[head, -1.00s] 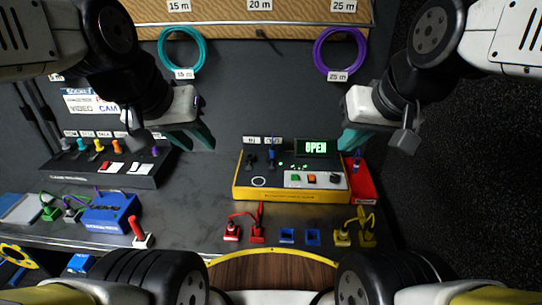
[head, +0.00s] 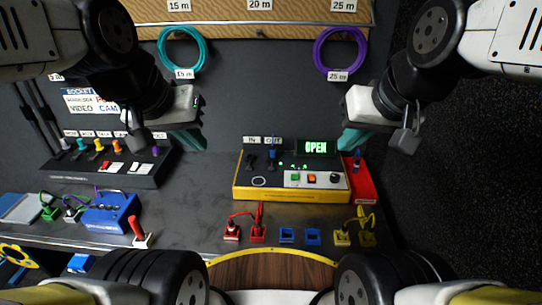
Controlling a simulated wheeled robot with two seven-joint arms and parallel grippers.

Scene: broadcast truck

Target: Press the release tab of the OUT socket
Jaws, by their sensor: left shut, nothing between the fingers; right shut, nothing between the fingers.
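The yellow and black tester box (head: 290,193) stands on the bench, its green display (head: 316,147) reading OPEN. The OUT label (head: 272,140) is at its back edge, with a blue plug (head: 272,156) standing at the OUT socket below it. The IN socket (head: 251,160) is left of it and looks dark. The release tab is too small to make out. My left gripper (head: 193,141) is shut and empty, above the bench left of the box. My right gripper (head: 350,139) is shut and empty, above the box's back right corner. Neither appears to touch the box.
A red holder (head: 361,187) with a blue plug adjoins the box's right side. Red leads (head: 245,231), blue sockets (head: 299,237) and yellow leads (head: 355,236) line the front. A switch panel (head: 104,165) and blue box (head: 110,212) stand left. Bench between panel and tester is clear.

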